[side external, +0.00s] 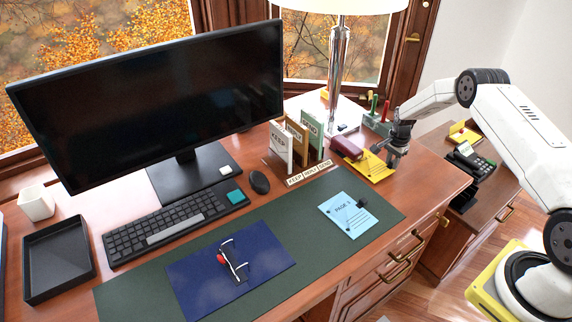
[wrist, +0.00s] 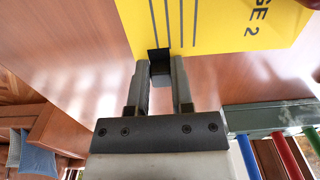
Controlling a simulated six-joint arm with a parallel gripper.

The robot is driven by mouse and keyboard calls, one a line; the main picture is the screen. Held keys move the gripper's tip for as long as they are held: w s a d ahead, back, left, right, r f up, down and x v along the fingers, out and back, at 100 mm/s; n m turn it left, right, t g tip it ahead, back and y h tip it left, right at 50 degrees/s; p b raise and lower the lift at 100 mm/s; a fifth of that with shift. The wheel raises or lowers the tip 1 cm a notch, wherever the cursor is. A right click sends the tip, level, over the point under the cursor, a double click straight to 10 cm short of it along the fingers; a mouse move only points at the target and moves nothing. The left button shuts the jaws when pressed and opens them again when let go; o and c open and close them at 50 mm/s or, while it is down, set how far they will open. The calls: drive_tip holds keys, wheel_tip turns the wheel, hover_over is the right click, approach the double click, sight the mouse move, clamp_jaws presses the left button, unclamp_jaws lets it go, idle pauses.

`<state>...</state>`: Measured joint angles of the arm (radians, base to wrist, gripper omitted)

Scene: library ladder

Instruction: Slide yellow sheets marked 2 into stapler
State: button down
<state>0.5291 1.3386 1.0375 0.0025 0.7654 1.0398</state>
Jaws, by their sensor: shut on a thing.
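The yellow sheets (side external: 378,172) lie low at the back right of the desk, beside the maroon stapler (side external: 347,147). In the wrist view the sheets (wrist: 215,25) show lines and the end of a title with a 2. My gripper (side external: 394,158) is at their right edge. In the wrist view my gripper (wrist: 160,70) is shut on a black tab or clip (wrist: 159,56) at the sheets' edge. A dark red bit of the stapler (wrist: 312,3) shows at the top right corner there. I cannot tell whether the sheets' edge is inside the stapler's mouth.
A green holder with red and green upright items (side external: 374,108) stands just behind my gripper. Upright sorters (side external: 283,148) and a KEEP label strip (side external: 309,174) are to the left. Blue PAGE 1 sheets (side external: 345,212) lie on the green mat (side external: 389,214). The desk's right edge is close.

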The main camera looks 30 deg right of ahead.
idle(0.3)
drive_tip(key=shift+c, duration=2.1)
unclamp_jaws()
drive_tip(key=shift+r, duration=0.1)
drive_tip(key=shift+r, duration=3.4)
